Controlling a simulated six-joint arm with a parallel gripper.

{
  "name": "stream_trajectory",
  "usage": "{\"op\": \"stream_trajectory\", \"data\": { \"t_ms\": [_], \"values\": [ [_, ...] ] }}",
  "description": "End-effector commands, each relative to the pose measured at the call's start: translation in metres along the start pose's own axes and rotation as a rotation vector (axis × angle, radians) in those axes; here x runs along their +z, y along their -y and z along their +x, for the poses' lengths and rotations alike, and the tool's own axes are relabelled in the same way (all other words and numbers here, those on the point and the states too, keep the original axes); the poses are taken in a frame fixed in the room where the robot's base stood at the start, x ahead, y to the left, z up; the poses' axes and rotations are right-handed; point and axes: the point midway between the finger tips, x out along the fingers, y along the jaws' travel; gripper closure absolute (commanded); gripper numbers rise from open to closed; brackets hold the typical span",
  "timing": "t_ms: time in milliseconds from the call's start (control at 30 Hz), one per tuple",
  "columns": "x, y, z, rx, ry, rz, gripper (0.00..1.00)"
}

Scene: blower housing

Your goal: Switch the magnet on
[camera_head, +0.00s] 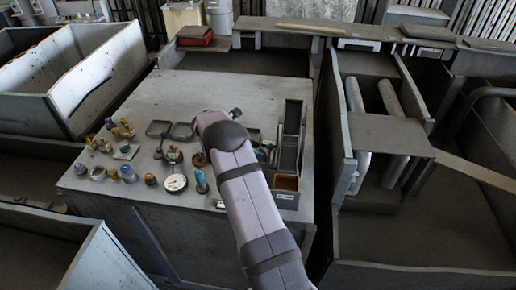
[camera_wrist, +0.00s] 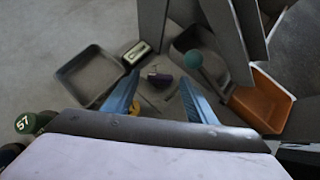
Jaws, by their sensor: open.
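My gripper (camera_wrist: 160,77) shows in the wrist view as two blue fingers, apart, with nothing held between them. A round dial gauge (camera_head: 176,183) stands near the bench's front edge.
The wrist view shows a grey tray (camera_wrist: 62,75) at left, a small light-topped box (camera_wrist: 136,52), an orange bin (camera_wrist: 262,100) at right and upright dark plates (camera_wrist: 205,12) behind. Several small fittings (camera_head: 112,174) crowd the bench's front left. The bench's back (camera_head: 215,90) is clear.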

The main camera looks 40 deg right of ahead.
Motion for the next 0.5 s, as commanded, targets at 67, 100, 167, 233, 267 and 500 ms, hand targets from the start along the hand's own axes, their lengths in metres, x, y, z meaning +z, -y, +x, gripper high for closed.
{"op": "stream_trajectory", "data": {
  "t_ms": [67,100,167,233,267,500],
  "values": [
    [0.0002,0.0004,0.0033,-0.001,0.0,0.0,0.48],
    [0.0001,0.0004,0.0041,-0.001,0.0,0.0,0.48],
    [0.0,0.0003,0.0047,-0.001,0.0,0.0,0.48],
    [-0.0001,0.0002,0.0048,0.0,0.0,0.0,0.48],
    [-0.0001,0.0002,0.0047,0.0,0.0,0.0,0.48],
    [-0.0001,0.0001,0.0044,0.0,0.0,0.0,0.87]
  ]
}}
